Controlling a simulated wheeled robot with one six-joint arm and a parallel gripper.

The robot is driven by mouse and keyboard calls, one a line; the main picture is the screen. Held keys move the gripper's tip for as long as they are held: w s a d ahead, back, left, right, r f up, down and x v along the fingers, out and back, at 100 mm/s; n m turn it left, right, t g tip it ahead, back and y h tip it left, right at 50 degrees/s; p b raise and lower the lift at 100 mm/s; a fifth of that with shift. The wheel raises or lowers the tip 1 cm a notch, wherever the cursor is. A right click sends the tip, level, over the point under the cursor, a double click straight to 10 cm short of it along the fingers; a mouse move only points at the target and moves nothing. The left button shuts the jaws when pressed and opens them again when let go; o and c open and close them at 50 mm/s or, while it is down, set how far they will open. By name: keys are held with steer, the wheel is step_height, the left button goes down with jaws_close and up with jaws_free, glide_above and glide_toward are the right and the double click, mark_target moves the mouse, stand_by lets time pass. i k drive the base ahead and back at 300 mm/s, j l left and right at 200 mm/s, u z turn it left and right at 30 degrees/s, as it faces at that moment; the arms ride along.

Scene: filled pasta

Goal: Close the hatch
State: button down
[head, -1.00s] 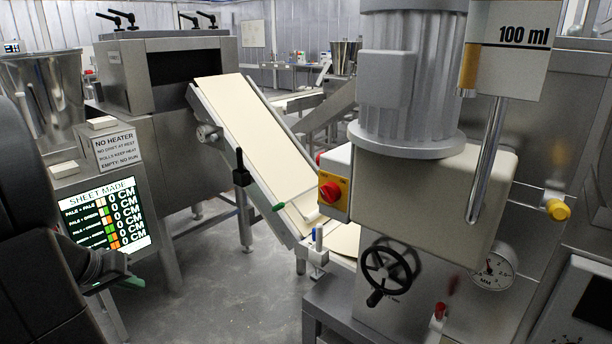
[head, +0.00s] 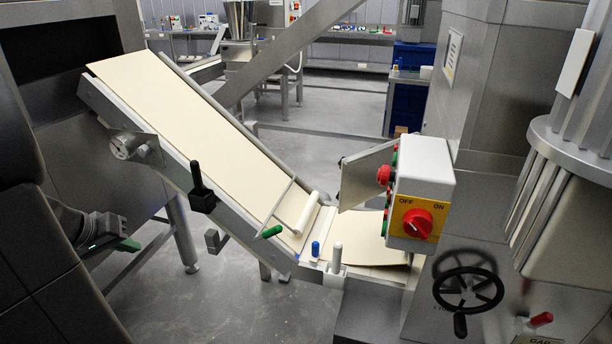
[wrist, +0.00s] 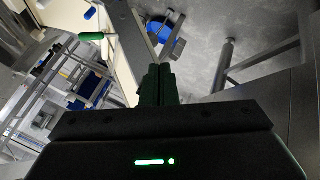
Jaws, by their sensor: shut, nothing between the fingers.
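No part in view is plainly marked as the hatch. A tilted grey metal plate (head: 366,176) stands out to the left of the white control box (head: 424,180) in the head view. I cannot tell whether this plate is the hatch.
A sloping conveyor (head: 200,130) carries a pale sheet, with a green-tipped lever (head: 271,231) and a blue knob (head: 315,249) near its foot. A black handwheel (head: 467,287) is at the right. Grey floor is open below the conveyor.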

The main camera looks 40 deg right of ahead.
mark_target(358, 185)
steer(key=i+z, duration=0.25)
steer(key=z, duration=0.2)
steer(key=i+z, duration=0.25)
steer(key=z, duration=0.2)
steer(key=i+j+z, duration=0.2)
steer(key=z, duration=0.3)
steer(key=i+j+z, duration=0.2)
steer(key=z, duration=0.25)
steer(key=i+j+z, duration=0.55)
steer(key=j+z, duration=0.15)
